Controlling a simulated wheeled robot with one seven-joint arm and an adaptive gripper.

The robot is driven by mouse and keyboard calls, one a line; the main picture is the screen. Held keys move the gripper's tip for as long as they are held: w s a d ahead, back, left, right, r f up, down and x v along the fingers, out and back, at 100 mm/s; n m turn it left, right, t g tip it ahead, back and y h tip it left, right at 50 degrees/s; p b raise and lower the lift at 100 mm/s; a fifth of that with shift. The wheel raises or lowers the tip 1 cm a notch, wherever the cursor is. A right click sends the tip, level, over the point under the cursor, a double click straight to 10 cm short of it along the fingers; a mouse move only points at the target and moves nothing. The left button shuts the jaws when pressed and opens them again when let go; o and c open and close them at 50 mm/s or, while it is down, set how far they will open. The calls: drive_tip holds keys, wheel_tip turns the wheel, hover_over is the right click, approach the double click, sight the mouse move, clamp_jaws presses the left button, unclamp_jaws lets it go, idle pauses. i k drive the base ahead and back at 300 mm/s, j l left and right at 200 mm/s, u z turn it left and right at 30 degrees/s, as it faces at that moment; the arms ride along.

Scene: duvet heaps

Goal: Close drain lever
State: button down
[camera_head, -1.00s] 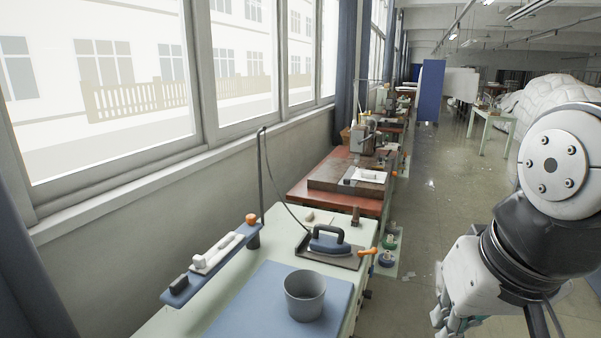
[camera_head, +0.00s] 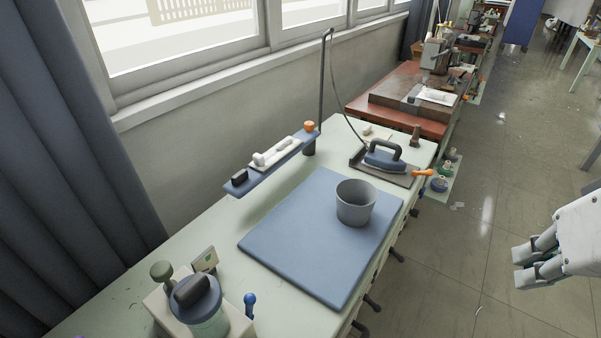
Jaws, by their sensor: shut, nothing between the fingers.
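A small upright lever with a blue knob (camera_head: 250,300) stands beside a squat tank with a dark-handled lid (camera_head: 198,300) at the table's near left end. An orange handle (camera_head: 422,172) sticks out to the right of the iron's tray. I cannot tell for certain which of these is the drain lever, or its setting. My gripper (camera_head: 522,268) is at the right edge, over the floor, well apart from both levers. Its fingers are close together and hold nothing.
The pale green table (camera_head: 215,225) carries a blue pad (camera_head: 290,250), a grey bucket (camera_head: 356,203) and a dark blue iron (camera_head: 385,158). A narrow blue arm (camera_head: 265,168) overhangs its left side. The floor (camera_head: 430,245) at the right is open.

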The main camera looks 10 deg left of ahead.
sight(250, 299)
drive_tip(key=j+u, duration=0.1)
drive_tip(key=u, duration=1.15)
drive_tip(key=k+j+z, duration=0.2)
drive_tip(key=k, duration=0.15)
